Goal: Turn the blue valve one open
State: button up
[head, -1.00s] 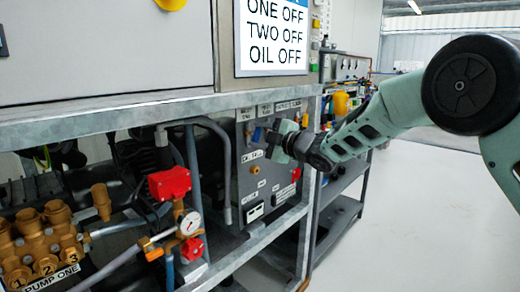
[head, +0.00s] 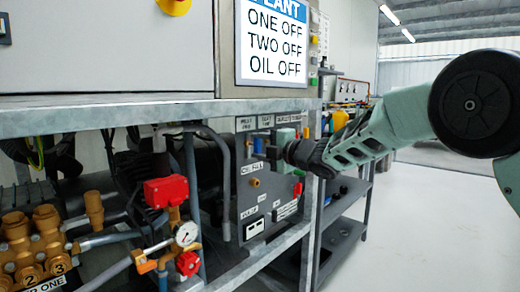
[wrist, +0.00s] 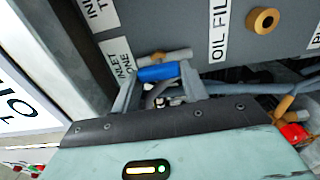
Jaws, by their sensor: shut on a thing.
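The blue valve handle (wrist: 158,73) lies between my gripper's two fingers in the wrist view, beside a label reading INLET ONE (wrist: 120,60). A pale grey-tan stub shows just behind it. My gripper (wrist: 160,84) is shut on the blue handle, with a finger at each end. In the head view the blue handle (head: 259,146) is small, at the upper part of the grey panel (head: 258,200). My gripper (head: 272,150) reaches it from the right and hides part of it.
An OIL FILL label and a brass fitting (wrist: 263,20) sit on the panel close by. A galvanised frame rail (head: 120,112) runs above. Red-capped valves, a gauge (head: 186,233) and a brass pump (head: 35,245) stand left. Floor at right is clear.

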jog(key=shift+f, duration=0.1)
jog(key=o, duration=1)
jog(key=shift+d, duration=0.15)
jog(key=p+v, duration=0.1)
jog(key=v, duration=1.6)
jog(key=shift+s, duration=0.15)
